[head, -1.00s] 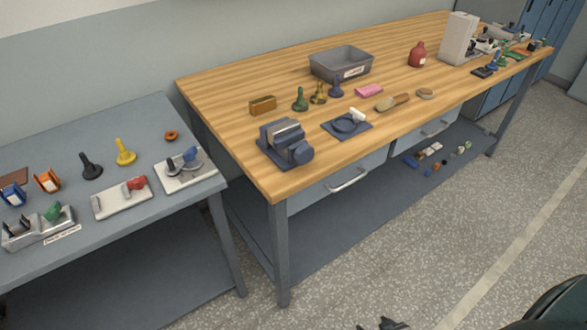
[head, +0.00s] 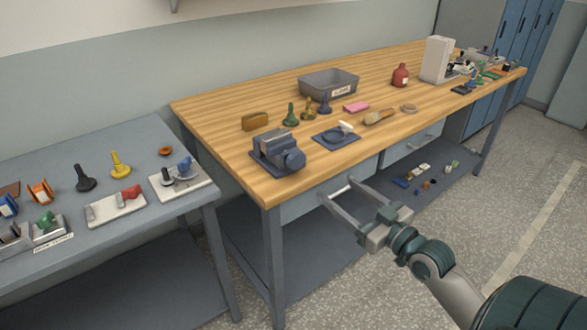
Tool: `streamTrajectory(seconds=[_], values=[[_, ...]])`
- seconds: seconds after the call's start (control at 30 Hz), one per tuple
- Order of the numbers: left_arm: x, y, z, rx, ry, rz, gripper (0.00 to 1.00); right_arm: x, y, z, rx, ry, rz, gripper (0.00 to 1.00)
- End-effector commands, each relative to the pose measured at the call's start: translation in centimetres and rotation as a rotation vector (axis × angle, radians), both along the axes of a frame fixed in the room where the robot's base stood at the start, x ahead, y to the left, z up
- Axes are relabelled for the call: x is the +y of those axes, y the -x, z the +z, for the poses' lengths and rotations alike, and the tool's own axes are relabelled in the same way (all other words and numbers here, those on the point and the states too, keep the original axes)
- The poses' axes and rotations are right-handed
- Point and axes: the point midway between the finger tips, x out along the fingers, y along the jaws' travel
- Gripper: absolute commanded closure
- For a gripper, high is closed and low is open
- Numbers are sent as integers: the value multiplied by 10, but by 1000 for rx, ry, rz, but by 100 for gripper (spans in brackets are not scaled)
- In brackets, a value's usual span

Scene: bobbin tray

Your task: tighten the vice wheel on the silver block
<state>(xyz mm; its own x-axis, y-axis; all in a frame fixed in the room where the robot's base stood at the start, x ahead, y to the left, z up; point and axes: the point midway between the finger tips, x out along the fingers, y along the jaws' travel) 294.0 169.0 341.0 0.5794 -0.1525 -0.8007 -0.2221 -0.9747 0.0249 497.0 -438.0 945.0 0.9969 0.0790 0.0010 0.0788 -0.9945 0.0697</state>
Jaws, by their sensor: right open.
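A blue-grey vice (head: 268,162) stands on the near left corner of the wooden workbench. Its round wheel (head: 295,159) faces the bench's front edge. A silver block (head: 271,138) appears to sit between the vice jaws; how tightly it is gripped cannot be told. My right gripper (head: 337,187) is open and empty, its fingers spread. In the picture it lies below and right of the vice, in front of the bench drawer and apart from the wheel. My left gripper is not in view.
The wooden bench (head: 215,120) holds a blue-grey plate with a white-handled tool (head: 336,134), a grey bin (head: 328,84), bobbin-like pieces and a red bottle (head: 400,75). A grey side table (head: 125,215) with fixtures stands left. Drawer handles jut from the bench front.

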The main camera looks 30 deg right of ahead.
Motion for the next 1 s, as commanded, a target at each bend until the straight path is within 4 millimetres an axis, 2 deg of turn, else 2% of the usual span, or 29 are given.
streamTrajectory(seconds=[0.37, 0.57, 0.77, 1.0], values=[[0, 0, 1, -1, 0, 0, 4, 0, -1, 0, 0, 0, -1, 37], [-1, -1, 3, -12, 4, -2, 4, 1, -10, 1, -1, -1, -1, 37], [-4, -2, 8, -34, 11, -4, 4, 2, -30, 2, -2, 0, -1, 37], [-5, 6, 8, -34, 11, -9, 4, 5, -64, 2, -2, -1, -1, 37]])
